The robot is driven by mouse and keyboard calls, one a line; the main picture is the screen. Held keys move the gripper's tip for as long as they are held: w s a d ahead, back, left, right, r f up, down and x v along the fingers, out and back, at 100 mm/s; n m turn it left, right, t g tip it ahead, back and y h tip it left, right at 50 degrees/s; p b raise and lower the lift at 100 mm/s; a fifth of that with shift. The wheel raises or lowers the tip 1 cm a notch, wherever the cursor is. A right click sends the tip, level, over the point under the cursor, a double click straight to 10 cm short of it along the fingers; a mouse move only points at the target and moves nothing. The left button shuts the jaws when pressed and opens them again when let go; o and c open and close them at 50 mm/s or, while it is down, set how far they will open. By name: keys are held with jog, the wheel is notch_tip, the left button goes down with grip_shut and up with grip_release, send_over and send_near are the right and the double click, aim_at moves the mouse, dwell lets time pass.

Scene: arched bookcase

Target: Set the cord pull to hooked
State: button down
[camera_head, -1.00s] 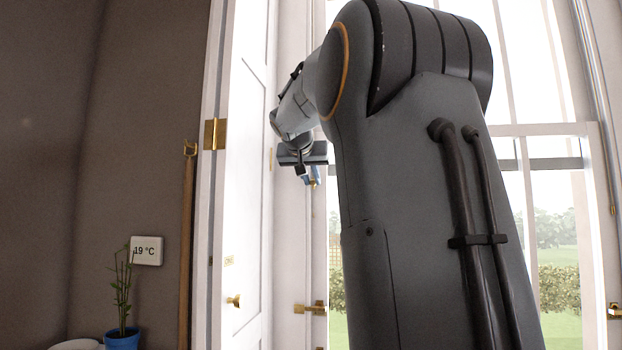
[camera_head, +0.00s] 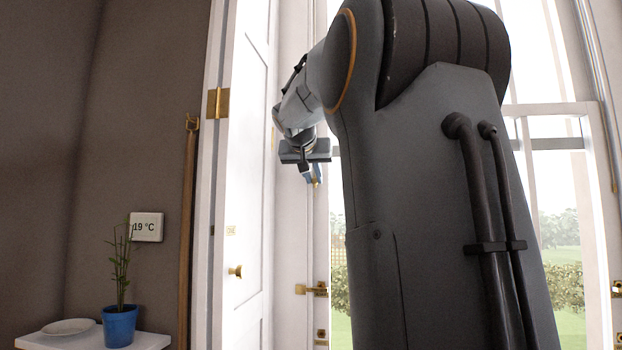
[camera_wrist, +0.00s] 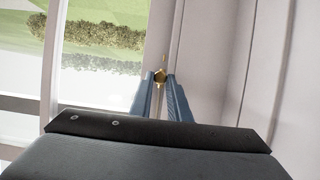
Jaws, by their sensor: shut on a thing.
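My gripper (camera_head: 316,181) is at the end of my arm, in front of the pale frame between the white door and the window. Its two blue fingers are shut on a small brass piece. In the wrist view the brass piece (camera_wrist: 160,76) shows between the fingertips of my gripper (camera_wrist: 160,79). It may be the cord pull; I cannot make out a cord on it. A tiny brass spot shows just above it on the pale panel. Whether the piece touches the frame cannot be told.
A white door (camera_head: 247,180) with a brass knob (camera_head: 236,271) stands left of my gripper. A brass latch (camera_head: 312,289) is below it. A brown strap (camera_head: 187,220) hangs at a brass hook (camera_head: 192,123). A potted plant (camera_head: 120,325) and plate (camera_head: 68,327) sit on a white surface.

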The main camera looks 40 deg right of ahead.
jog(key=shift+f+b, duration=0.65)
jog(key=shift+f, duration=0.45)
jog(key=c, duration=1.6)
grip_release()
jog(key=shift+c, duration=0.2)
jog(key=shift+r, duration=0.15)
jog(key=shift+s+a+r, duration=0.1)
jog(key=shift+a, duration=0.05)
jog(key=b+v, duration=0.2)
jog(key=v, duration=0.5)
jog(key=shift+a, duration=0.15)
jog(key=shift+s+r, duration=0.1)
jog(key=shift+s, duration=0.05)
